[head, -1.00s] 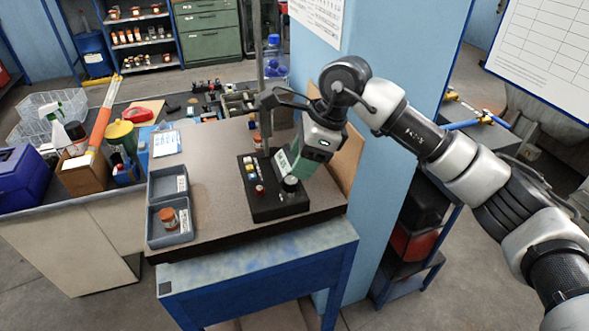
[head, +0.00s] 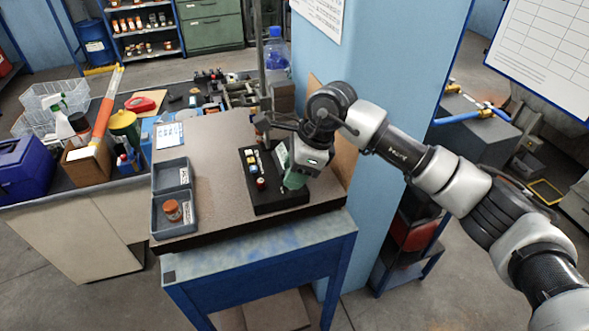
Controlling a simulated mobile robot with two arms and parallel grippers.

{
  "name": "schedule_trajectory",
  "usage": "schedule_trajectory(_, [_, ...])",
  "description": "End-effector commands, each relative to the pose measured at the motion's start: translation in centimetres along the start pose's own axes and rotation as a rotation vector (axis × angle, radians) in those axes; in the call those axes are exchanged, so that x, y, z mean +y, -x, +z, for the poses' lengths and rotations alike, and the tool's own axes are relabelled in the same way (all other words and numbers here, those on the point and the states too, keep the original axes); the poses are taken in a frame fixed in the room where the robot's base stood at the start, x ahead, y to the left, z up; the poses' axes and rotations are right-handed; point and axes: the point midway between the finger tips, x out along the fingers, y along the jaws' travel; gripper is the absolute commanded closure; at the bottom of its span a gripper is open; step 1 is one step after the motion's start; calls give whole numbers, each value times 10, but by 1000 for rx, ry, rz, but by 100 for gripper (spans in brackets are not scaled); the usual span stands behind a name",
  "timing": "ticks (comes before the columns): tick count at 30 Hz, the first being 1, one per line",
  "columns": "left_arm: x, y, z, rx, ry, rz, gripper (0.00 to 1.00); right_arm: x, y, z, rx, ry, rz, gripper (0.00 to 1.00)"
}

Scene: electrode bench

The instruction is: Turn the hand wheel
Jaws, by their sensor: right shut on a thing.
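The control box (head: 262,200), black with several small coloured buttons, lies on the bench top. In the earlier frame a grey round knob, which I take to be the hand wheel, shows at its front right corner. My right gripper (head: 293,183) now reaches down over that corner. Its greenish fingers are shut on what seems to be this knob, which they hide. The exact contact is too small to tell. My left gripper is not in view.
Grey trays (head: 172,207), one with an orange-capped jar (head: 172,210), stand left of the box. The bench top (head: 215,155) between is clear. A blue pillar (head: 385,90) rises close behind my right arm. A cluttered side bench stands at the left.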

Motion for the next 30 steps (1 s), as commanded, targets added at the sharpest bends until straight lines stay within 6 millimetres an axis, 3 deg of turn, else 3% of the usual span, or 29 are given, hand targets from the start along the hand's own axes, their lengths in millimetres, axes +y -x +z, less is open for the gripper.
schedule_trajectory(11, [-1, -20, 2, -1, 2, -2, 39, 1, -3, -1, -2, -95, -44, 87])
schedule_trajectory(30, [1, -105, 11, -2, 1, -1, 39, 3, -5, 0, -5, -622, -266, 87])
